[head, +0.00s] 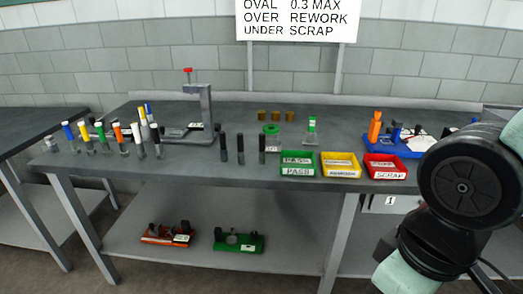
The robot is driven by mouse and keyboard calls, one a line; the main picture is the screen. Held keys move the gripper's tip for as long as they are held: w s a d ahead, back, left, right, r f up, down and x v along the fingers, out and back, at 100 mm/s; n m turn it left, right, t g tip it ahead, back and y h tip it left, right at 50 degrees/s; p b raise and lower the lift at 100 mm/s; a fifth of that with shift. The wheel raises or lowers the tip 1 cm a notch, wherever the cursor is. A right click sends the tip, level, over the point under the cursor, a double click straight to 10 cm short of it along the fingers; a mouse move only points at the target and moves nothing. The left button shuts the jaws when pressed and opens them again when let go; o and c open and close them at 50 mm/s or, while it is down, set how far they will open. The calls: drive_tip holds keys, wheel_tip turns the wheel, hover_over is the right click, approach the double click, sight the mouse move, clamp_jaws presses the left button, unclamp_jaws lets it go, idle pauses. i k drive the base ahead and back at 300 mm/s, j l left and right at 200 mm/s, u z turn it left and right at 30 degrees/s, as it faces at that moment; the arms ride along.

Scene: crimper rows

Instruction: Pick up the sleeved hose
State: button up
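Several upright hose-like pieces with coloured tops (102,137) stand at the left of the grey bench (190,171). Three plain dark upright pieces (240,149) stand in a row near the bench's middle front. A green-topped clear piece (311,130) stands farther back, right of a green ring (271,130). I cannot tell from this view which of these is the sleeved hose. Part of my arm fills the right side and hides the bench's right end. My gripper is not in view.
Green (297,170), yellow (340,172) and red (385,174) bins line the front edge. A grey press stand (207,106) with a red knob is behind. A blue tray (397,149) holds tools at right. Orange (167,239) and green (238,246) items lie on the lower shelf.

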sight(262, 151)
drive_tip(key=j+z, duration=0.1)
drive_tip(key=z, duration=0.25)
drive_tip(key=i+j+z, duration=0.1)
drive_tip(key=z, duration=0.2)
drive_tip(key=j+z, duration=0.7)
drive_tip(key=j, duration=0.8)
drive_tip(key=j+z, duration=0.35)
drive_tip(key=j, duration=1.3)
drive_tip(key=k+j, duration=0.1)
drive_tip(key=j, duration=0.45)
